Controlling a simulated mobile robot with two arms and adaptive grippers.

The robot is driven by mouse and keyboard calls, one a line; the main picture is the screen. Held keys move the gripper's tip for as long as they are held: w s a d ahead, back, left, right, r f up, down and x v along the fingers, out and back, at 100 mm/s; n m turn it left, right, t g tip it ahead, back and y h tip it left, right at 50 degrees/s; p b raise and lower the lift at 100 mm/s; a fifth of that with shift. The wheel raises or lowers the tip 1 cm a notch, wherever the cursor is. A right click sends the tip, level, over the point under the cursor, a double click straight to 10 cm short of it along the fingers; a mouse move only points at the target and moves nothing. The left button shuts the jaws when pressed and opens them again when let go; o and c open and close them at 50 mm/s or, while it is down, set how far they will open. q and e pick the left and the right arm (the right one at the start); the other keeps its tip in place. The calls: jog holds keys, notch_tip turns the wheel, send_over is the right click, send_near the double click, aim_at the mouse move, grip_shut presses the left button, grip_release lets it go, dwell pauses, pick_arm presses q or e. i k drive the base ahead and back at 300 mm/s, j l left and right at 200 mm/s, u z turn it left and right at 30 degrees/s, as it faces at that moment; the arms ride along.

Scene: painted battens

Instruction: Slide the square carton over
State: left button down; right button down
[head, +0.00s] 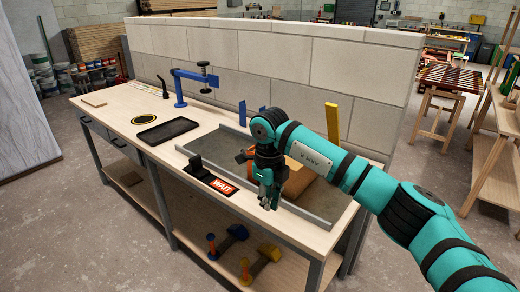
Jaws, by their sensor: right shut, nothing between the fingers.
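The square carton (308,187) is brown and lies on the workbench inside a grey metal-edged area, partly hidden behind my right gripper and arm. My right gripper (268,201) is shut and empty, pointing down in front of the carton's left side. I cannot tell whether it touches the carton. My left gripper is not in view.
A black block (197,168) and a red WAIT sign (222,186) stand near the front edge. A black tray (167,131), a blue clamp stand (180,88) and a yellow upright (332,122) are also on the bench. A block wall (290,58) runs behind.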

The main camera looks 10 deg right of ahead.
aim_at(301, 177)
jog(key=i, duration=1.45)
